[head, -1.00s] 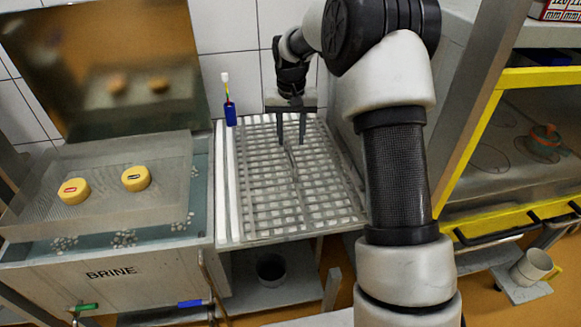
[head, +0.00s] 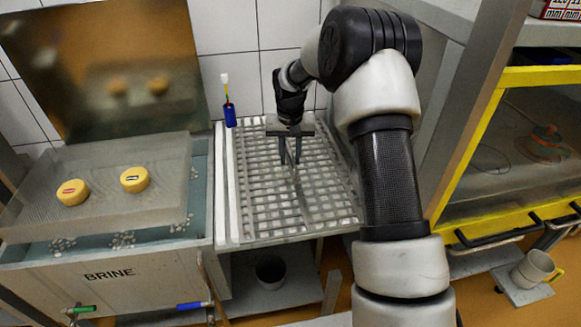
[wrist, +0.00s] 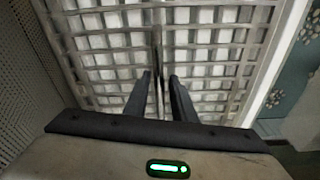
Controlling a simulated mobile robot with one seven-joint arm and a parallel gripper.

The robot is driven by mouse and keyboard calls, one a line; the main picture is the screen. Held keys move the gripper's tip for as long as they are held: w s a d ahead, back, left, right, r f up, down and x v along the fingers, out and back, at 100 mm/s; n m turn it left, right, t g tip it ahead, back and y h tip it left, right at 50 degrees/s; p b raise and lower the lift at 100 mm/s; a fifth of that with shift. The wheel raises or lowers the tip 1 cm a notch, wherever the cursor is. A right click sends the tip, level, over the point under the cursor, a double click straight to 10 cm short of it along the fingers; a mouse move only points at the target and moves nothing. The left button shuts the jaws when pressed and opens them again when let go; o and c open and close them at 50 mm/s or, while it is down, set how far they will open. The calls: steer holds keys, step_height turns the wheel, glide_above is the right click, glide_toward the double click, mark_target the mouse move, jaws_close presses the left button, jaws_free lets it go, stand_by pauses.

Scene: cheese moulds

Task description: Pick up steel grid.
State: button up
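The steel grid (head: 262,197) lies flat over the white slatted drain table in the middle of the head view. It fills most of the wrist view (wrist: 105,42), with a thin upright bar along its middle. My gripper (head: 291,160) points down at the grid's rear half. In the wrist view its two dark fingers (wrist: 160,76) straddle the middle bar, one on each side. A narrow gap shows between the fingers and the bar, so the gripper looks partly open and not clamped. Whether the fingertips touch the grid below is hard to tell.
Left is the brine tank (head: 110,273) with two yellow cheeses (head: 73,192) (head: 135,179) on a clear raised tray. A blue-handled brush (head: 230,114) stands behind the grid. A yellow-framed cabinet (head: 470,140) is close on the right. A bucket (head: 271,270) stands below.

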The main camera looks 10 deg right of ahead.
jaws_close()
stand_by(1.1)
steer(key=shift+w+r, duration=0.15)
steer(key=shift+r, duration=0.1)
